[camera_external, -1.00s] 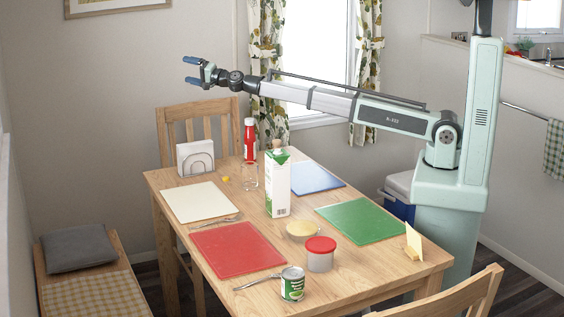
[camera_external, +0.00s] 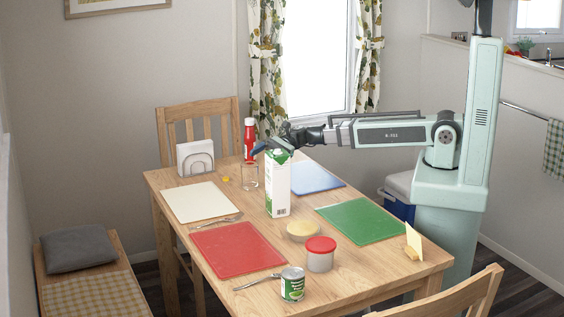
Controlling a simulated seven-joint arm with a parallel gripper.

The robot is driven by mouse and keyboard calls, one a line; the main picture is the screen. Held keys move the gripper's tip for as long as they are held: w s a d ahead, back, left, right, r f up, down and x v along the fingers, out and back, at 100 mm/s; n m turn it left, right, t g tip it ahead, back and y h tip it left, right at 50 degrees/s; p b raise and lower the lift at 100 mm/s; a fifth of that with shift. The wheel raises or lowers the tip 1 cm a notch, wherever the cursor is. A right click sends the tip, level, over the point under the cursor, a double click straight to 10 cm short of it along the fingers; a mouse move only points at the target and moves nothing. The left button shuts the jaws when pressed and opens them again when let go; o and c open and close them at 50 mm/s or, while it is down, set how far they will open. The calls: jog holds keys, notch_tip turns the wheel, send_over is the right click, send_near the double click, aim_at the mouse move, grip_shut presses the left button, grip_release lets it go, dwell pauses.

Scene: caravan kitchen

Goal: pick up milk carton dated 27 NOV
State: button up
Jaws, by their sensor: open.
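A tall white and green milk carton (camera_external: 278,186) stands upright near the middle of the wooden table. Its date is too small to read here. My gripper (camera_external: 262,148) is open, at the height of the carton's top and close to it, partly in front of or beside the cap. I cannot tell whether it touches the carton. Nothing shows between its fingers clearly.
A red bottle (camera_external: 250,140), a clear glass (camera_external: 250,178) and a napkin holder (camera_external: 196,157) stand behind and left. A red-lidded tub (camera_external: 320,254), a bowl (camera_external: 301,231) and a can (camera_external: 292,284) stand in front. White, red, blue and green mats lie flat around the carton.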

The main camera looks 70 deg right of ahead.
jog(key=s+g+y, duration=0.2)
jog(key=s+g, duration=0.2)
jog(key=s, duration=0.7)
send_near(273, 179)
jog(key=shift+m, duration=0.4)
jog(key=shift+w+a+f, duration=0.1)
jog(key=shift+a+f, duration=0.05)
jog(key=shift+a, duration=0.9)
jog(key=shift+w+a+f, duration=0.1)
jog(key=shift+a, duration=0.9)
jog(key=shift+w+a+f, duration=0.1)
jog(key=shift+a+f, duration=0.05)
jog(key=shift+a, duration=0.9)
jog(key=c, duration=1)
jog(key=shift+c, duration=0.3)
jog(key=shift+r, duration=0.2)
